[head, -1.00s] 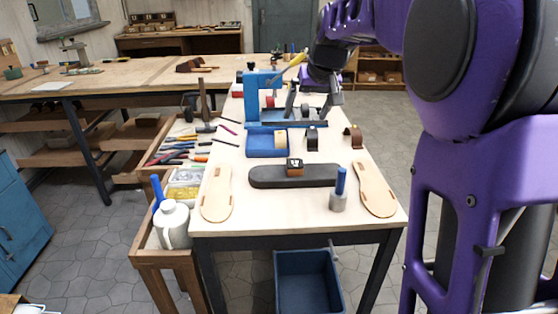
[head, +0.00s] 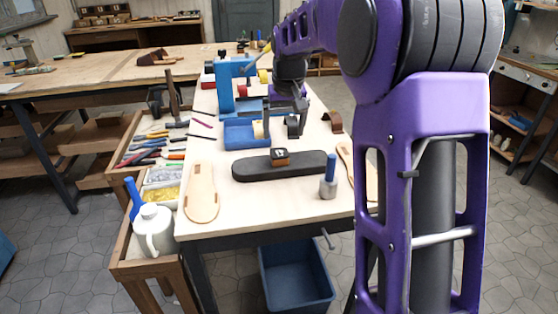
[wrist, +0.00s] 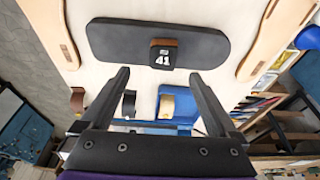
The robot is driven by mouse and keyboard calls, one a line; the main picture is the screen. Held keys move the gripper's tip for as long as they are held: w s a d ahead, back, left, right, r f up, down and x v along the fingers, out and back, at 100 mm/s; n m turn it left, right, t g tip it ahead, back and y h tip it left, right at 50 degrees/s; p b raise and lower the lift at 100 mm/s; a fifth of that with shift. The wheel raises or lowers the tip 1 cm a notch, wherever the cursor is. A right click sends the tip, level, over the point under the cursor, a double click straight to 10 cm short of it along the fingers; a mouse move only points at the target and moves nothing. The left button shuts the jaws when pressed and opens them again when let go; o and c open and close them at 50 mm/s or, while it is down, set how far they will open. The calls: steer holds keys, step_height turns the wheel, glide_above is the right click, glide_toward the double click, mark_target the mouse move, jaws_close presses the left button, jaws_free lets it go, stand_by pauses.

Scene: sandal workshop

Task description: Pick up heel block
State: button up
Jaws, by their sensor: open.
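The heel block (head: 279,157), a small dark block with a brown side and a white "41", sits on the long black rounded pad (head: 250,171) on the workbench. In the wrist view the heel block (wrist: 162,54) lies ahead of my gripper (wrist: 160,76), roughly centred between the fingers and apart from both. My gripper (head: 286,120) is open and empty. In the head view it hangs over the bench, behind the pad, near the blue tray.
The blue tray (head: 240,136) holds a tan piece. A blue stand (head: 226,92) is behind it. A blue-handled tool (head: 328,183) stands by the pad's right end. A wooden sole (head: 201,192) lies front left; another is partly hidden by my arm. Dark and brown curved pieces stand behind the pad.

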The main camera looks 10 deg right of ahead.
mark_target(280, 153)
steer(key=x, duration=0.6)
steer(key=b+x, duration=0.1)
steer(key=x, duration=0.2)
steer(key=shift+a, duration=0.25)
steer(key=shift+c, duration=0.2)
steer(key=c, duration=1.4)
